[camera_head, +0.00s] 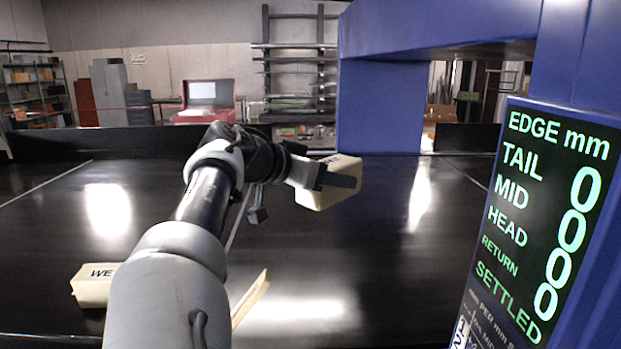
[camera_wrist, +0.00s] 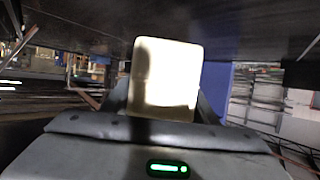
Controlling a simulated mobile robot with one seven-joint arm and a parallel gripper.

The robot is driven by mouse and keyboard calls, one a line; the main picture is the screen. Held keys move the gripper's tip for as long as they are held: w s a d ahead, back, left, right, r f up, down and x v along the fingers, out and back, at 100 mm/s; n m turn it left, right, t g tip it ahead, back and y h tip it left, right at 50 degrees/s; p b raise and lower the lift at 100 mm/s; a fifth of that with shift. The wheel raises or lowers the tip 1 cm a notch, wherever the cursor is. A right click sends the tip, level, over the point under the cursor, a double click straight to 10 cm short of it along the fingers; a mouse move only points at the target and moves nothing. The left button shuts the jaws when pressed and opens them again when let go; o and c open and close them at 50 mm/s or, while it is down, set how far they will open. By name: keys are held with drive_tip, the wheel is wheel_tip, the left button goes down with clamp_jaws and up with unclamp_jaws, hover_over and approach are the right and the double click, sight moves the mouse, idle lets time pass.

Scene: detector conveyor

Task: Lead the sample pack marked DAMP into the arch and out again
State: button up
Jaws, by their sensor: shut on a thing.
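My gripper (camera_head: 338,180) is shut on a cream block-shaped pack (camera_head: 319,195) and holds it out over the dark belt, left of the arch. In the wrist view the same pack (camera_wrist: 165,78) stands pale and plain between the jaws. No marking can be read on it, so I cannot tell from the frames that it is the DAMP one. The blue arch (camera_head: 380,107) spans the belt at the right, with its opening to the right of the pack.
The dark belt (camera_head: 385,260) is mostly bare. A cream pack lettered "WE" (camera_head: 90,292) lies at lower left, partly behind my arm. A pale edge of another thing (camera_head: 252,297) shows beside my arm. The display panel (camera_head: 535,220) on the near post reads zeros.

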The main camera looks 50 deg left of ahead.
drive_tip(key=w+d, duration=2.1)
drive_tip(key=w, duration=0.4)
drive_tip(key=s+a, duration=1.3)
drive_tip(key=s, duration=0.2)
drive_tip(key=s+a, duration=1.3)
drive_tip(key=s, duration=0.2)
drive_tip(key=shift+s, duration=0.4)
idle(0.3)
